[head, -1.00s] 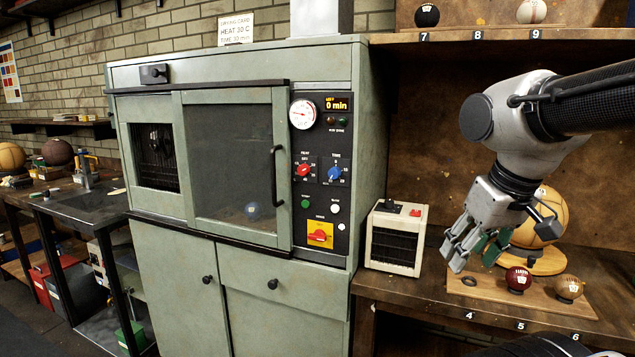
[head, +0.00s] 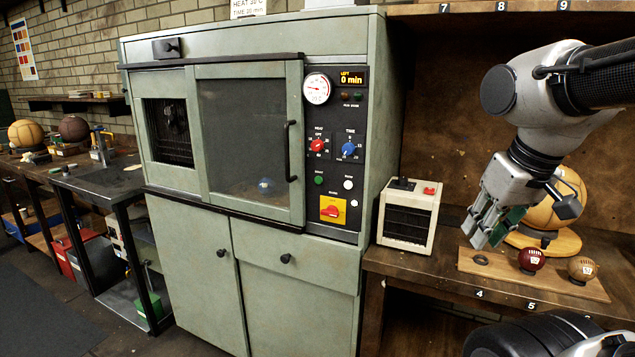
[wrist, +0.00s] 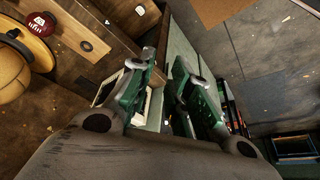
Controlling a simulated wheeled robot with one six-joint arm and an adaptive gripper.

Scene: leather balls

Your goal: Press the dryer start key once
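The key labels are too small to read surely. My gripper (head: 484,239) hangs right of the panel, empty; its fingers stand apart in the wrist view (wrist: 164,75).
A cream heater box (head: 424,194) stands on the bench between the dryer and my gripper. A ball board (head: 512,276) with a dark red ball (head: 531,259) and a brown ball (head: 582,268) lies below my gripper. Floor (head: 50,310) is clear at lower left.

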